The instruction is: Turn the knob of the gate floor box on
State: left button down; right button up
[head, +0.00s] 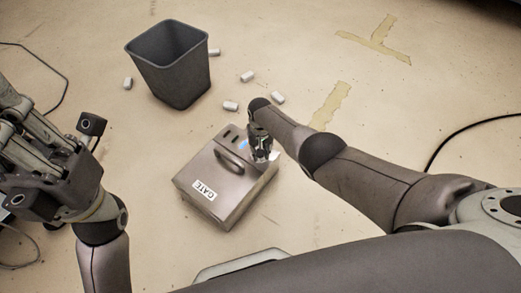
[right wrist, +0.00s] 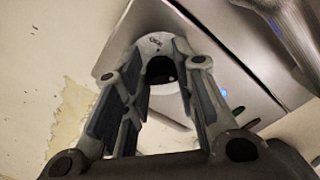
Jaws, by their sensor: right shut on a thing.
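The gate floor box (head: 196,172) is a grey metal box on the floor, with a white "GATE" label (head: 203,190) and a curved handle (head: 234,162) on top. A small blue light (head: 243,145) shows near its far edge. My right gripper (head: 262,152) reaches down to the box's far right corner and hides the knob in the head view. In the right wrist view, its fingers are shut on the round grey knob (right wrist: 152,43), one on each side; its marking is too small to read. My left gripper (head: 48,165) is at the left, away from the box, its fingertips unclear.
A dark grey bin (head: 172,78) stands open behind the box. Several small white cylinders (head: 230,106) lie around it. Tape marks (head: 377,40) are on the floor, and black cables (head: 470,132) run at the right and left. The floor left of the box is clear.

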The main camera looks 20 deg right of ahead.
jog(key=shift+m, duration=0.4)
jog(key=o, duration=1)
jog(key=shift+o, duration=0.2)
jog(key=shift+r, duration=0.15)
notch_tip(320, 180, up, 12)
dwell(0.3)
jog(key=shift+w+a, duration=0.1)
dwell(0.3)
